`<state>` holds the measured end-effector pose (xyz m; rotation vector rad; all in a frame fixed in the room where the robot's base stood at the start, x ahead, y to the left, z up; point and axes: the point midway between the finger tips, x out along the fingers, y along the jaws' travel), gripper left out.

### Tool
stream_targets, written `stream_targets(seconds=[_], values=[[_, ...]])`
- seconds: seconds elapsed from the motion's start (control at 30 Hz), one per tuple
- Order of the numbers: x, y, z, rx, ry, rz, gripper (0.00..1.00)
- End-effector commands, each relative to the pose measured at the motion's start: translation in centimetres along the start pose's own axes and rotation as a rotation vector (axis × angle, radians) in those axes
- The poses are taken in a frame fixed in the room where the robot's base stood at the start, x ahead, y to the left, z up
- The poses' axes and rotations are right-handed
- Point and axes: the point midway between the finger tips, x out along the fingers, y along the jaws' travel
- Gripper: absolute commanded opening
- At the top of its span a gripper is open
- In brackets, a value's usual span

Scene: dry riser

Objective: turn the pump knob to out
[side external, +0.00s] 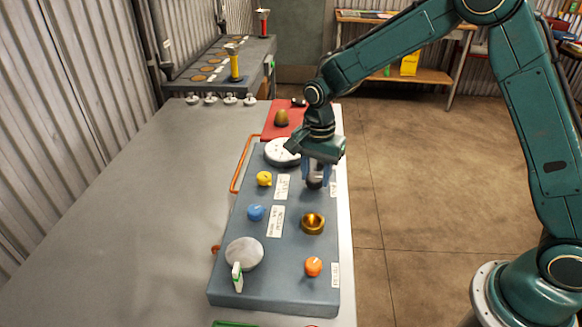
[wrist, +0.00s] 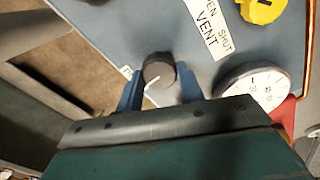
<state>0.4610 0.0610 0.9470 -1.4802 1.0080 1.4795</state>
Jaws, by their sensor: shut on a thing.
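A black knob (wrist: 158,68) with a white pointer line sits on the grey-blue panel (side external: 285,285). In the wrist view its line points down and left. My gripper (side external: 317,172) reaches down at the panel's right edge, its blue fingers on both sides of this knob and shut on it. In the side view the knob (side external: 315,184) is mostly hidden by the fingers. The small label beside it is too small to read, so I cannot confirm that it is the pump knob.
A yellow knob (side external: 264,179) by a vent label (wrist: 207,28), a blue knob (side external: 256,213), a brass cup (side external: 312,223), an orange knob (side external: 313,267) and a white gauge (side external: 282,153) share the panel. The grey bench (side external: 150,220) to the left is clear.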

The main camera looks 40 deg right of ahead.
Motion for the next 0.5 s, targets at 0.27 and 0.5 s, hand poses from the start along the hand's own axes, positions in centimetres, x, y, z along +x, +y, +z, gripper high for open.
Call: stream_targets(seconds=[0.27,0.5], values=[[0.01,-0.11,0.11,-0.266,-0.001,-0.001,0.15],[0.02,-0.17,0.15,-0.494,-0.001,-0.001,0.15]])
